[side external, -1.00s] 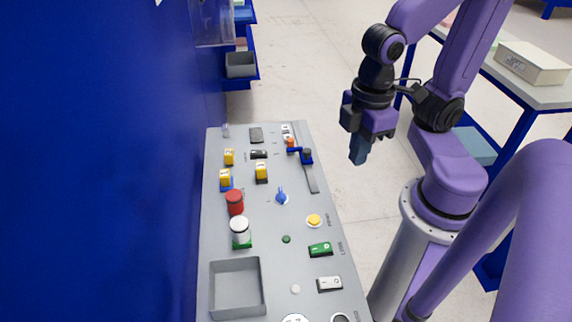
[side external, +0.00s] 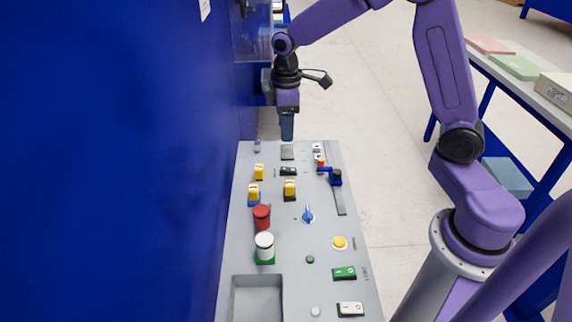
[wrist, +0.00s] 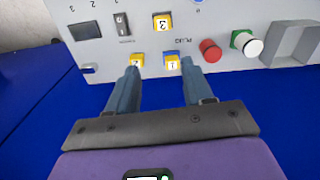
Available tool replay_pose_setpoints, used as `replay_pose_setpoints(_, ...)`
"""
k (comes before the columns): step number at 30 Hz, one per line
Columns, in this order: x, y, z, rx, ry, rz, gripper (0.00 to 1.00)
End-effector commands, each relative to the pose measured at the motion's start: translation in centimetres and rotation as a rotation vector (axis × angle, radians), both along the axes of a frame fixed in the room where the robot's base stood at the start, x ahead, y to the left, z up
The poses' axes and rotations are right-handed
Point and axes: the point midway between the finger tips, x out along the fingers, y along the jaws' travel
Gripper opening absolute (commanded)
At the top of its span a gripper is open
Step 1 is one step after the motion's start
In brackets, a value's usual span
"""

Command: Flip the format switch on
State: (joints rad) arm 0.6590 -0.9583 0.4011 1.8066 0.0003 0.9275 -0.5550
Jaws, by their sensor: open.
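The grey control panel (side external: 330,262) carries several switches; I cannot read which is labelled format. A black rocker switch (side external: 288,171) sits near its far end, and shows in the wrist view (wrist: 122,23) with small unreadable lettering beside it. A green rocker (side external: 344,273) and a white rocker (side external: 350,309) are at the near right. My gripper (side external: 287,136) is at the panel's far end, above it. In the wrist view my gripper (wrist: 159,67) has its two fingers apart with nothing held; yellow blocks numbered 2 (wrist: 137,59) and 1 (wrist: 172,62) show between and beyond the tips.
A red knob (side external: 262,217), a white knob (side external: 264,246), a blue knob (side external: 308,214) and a blue lever (side external: 335,177) stand up from the panel. A grey tray (side external: 234,300) is at the near left. A blue wall (side external: 110,160) runs close along the left side.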

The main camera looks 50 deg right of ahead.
Motion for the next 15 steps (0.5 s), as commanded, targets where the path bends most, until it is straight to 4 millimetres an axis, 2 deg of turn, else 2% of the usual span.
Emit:
replay_pose_setpoints(1,1.7,-1.4,-0.8,-0.002,0.004,-0.021,0.51)
replay_pose_setpoints(3,3.4,-3.1,-1.5,-0.002,0.006,-0.038,0.51)
replay_pose_setpoints(6,5.2,-5.0,-2.4,-0.002,0.006,-0.055,0.51)
replay_pose_setpoints(10,6.2,-6.5,-3.0,-0.002,0.006,-0.066,0.51)
replay_pose_setpoints(15,6.4,-6.9,-4.0,-0.002,0.009,-0.068,0.51)
